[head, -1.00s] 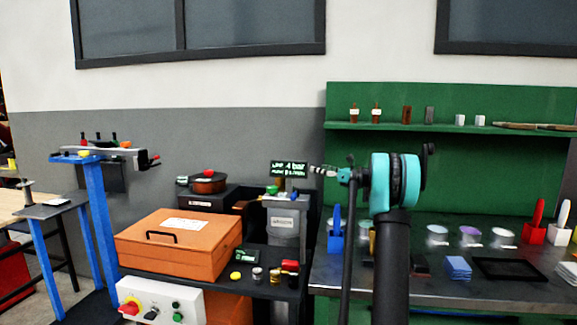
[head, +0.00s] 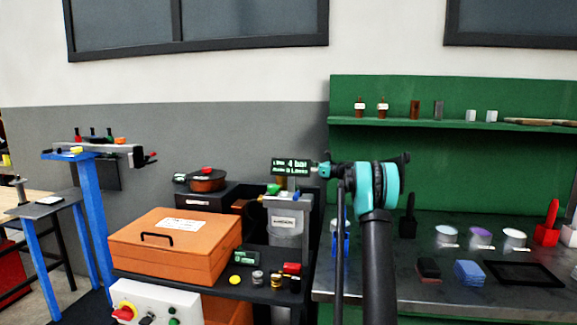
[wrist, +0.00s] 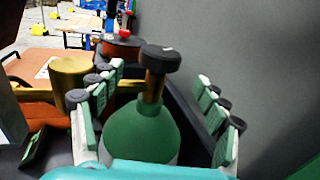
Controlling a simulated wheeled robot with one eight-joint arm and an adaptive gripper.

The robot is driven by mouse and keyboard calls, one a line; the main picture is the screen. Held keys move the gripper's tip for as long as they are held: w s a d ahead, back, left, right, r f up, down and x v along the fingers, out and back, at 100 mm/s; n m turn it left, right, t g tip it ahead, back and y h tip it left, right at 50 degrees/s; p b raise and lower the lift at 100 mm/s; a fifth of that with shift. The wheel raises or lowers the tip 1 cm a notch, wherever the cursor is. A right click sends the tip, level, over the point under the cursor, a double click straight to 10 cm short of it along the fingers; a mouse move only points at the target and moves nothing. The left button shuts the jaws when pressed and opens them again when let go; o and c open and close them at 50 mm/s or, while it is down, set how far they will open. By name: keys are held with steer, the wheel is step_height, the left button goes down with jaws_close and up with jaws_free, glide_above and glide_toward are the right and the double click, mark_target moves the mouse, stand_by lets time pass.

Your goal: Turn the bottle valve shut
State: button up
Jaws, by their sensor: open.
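The gas bottle (wrist: 140,128) shows in the wrist view with a green shoulder, a brass stem and a round black valve knob (wrist: 161,59) on top. My gripper (wrist: 160,80) is open, its two padded fingers on either side of the bottle's neck and shoulder. I see no finger clearly touching the knob. In the head view the bottle's grey body (head: 288,226) stands behind the dark bench. My arm reaches to the display from the right, and the fingers are hard to make out there.
A brass cylinder (wrist: 72,78) stands by the left finger. A grey wall is close on the right in the wrist view.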

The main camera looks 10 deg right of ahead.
steer(key=x, duration=0.7)
steer(key=shift+a, duration=0.1)
steer(key=shift+c, duration=0.2)
steer(key=c, duration=1.1)
steer(key=shift+s+a+m+t+h, duration=0.1)
steer(key=shift+a+m+t+h, duration=0.05)
steer(key=shift+m+t+h, duration=2.25)
steer(key=shift+t+h, duration=0.1)
steer(key=shift+h, duration=0.3)
steer(key=o, duration=1.1)
steer(key=shift+o, duration=0.2)
